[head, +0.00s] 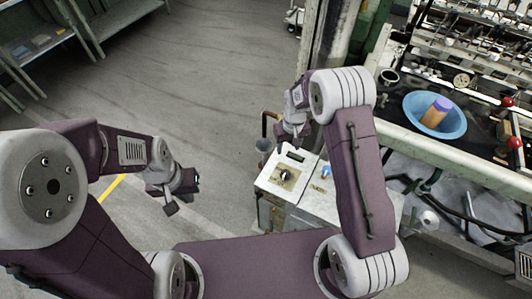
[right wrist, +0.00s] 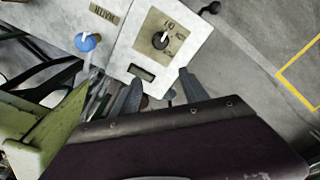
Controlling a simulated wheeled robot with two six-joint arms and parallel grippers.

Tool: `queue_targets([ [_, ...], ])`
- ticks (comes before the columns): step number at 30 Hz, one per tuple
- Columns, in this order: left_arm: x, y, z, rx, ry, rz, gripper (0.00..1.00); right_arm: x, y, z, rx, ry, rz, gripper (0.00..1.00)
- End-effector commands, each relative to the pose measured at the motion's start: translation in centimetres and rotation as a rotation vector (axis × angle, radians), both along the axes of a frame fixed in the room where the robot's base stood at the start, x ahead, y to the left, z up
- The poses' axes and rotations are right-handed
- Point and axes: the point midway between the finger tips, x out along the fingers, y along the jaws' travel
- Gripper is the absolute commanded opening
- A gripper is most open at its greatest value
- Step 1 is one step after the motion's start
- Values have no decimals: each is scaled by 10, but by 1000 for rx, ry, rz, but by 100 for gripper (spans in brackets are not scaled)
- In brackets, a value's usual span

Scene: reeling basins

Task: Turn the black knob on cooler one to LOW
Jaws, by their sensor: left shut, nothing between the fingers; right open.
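The cooler (head: 267,184) is a pale box with a beige dial plate on its top. The black knob (head: 284,175) sits on that plate; the right wrist view shows the same black knob (right wrist: 160,40) with a white mark pointing to the upper right. The lettering around it is too small to read surely. My right gripper (head: 291,143) is open and empty above the cooler's far edge, its fingers (right wrist: 161,80) apart from the knob. My left gripper (head: 183,198) is shut and empty over the floor, left of the cooler.
A blue knob (head: 325,171) is right of the plate, and a small dark display (right wrist: 141,73) lies beside the plate. A blue basin (head: 456,125) holding an orange and purple thing stands on the dark bench at right. Shelving stands at upper left; the floor between is clear.

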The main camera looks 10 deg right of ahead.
Motion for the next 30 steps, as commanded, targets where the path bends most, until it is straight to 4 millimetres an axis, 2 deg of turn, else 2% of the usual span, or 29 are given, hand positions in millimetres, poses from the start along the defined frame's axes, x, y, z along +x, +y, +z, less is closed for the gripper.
queue_targets([
  [3,0,0,0,0,0,0,0,-13,2,-28,-6,56,9,52],
  [8,0,0,0,0,1,0,0,-25,4,-43,-11,94,17,52],
  [13,0,0,-1,0,1,0,0,-25,5,-52,-11,95,18,52],
  [21,0,0,-1,0,0,0,0,-26,4,-107,-11,95,18,52],
  [24,0,0,-2,0,0,0,0,-26,4,-122,-11,93,18,52],
  [30,0,0,-2,0,0,0,0,-26,4,-133,-10,92,18,52],
])
